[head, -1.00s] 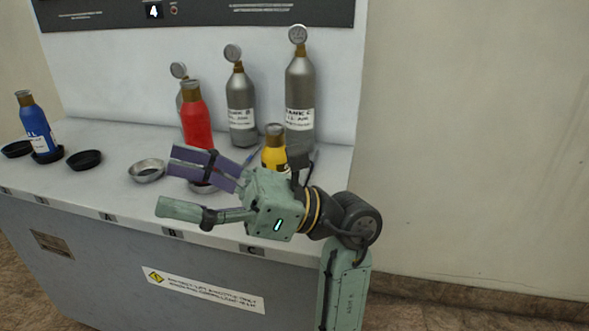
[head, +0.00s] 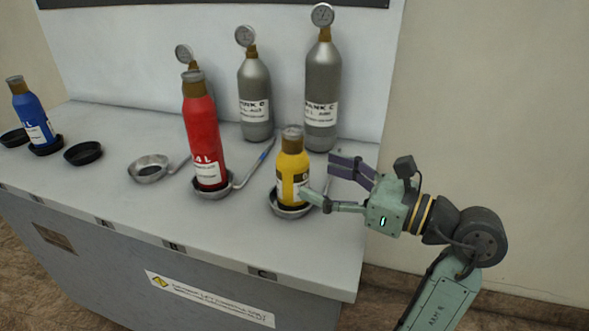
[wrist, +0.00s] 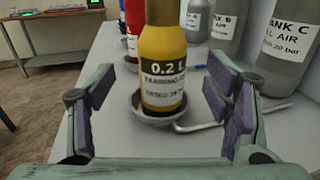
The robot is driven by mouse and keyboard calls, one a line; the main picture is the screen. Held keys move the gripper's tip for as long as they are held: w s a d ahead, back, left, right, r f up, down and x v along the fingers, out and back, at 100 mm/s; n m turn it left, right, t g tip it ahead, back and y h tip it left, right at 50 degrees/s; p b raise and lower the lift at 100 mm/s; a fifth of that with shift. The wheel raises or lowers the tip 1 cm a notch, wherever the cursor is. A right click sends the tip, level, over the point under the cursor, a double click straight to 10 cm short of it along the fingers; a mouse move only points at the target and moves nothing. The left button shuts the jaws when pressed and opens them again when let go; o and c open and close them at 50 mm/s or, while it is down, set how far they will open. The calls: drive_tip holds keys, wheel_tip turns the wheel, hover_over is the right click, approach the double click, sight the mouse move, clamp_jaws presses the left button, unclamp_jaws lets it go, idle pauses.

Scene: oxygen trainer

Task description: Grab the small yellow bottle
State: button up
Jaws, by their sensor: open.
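The small yellow bottle (head: 292,170) stands upright in a metal dish (head: 290,209) near the right end of the counter. In the wrist view the yellow bottle (wrist: 163,60) shows a "0.2 L" label and stands straight ahead, between the lines of the two fingers. My gripper (head: 322,180) is open and empty, just right of the bottle in the head view. In the wrist view its purple-padded fingers (wrist: 163,110) are spread wide, with the bottle beyond them. One finger overlaps the bottle's lower right in the head view; I cannot tell whether it touches.
A red bottle (head: 202,135) stands in a dish (head: 213,192) to the left. Grey tanks (head: 322,95) stand along the back. A blue bottle (head: 32,115), a black dish (head: 83,153) and an empty metal dish (head: 148,170) are further left. Thin rods lie beside the dishes.

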sight(307, 175)
drive_tip(key=shift+f+p+x, duration=0.2)
drive_tip(key=shift+p+x, duration=0.35)
drive_tip(key=shift+x, duration=1.15)
drive_tip(key=shift+f+p+x, duration=0.2)
drive_tip(key=shift+p+x, duration=0.35)
drive_tip(key=shift+x, duration=1.15)
drive_tip(key=shift+w+d, duration=0.1)
drive_tip(key=shift+w, duration=0.05)
drive_tip(key=shift+c, duration=0.6)
drive_tip(key=c, duration=1.5)
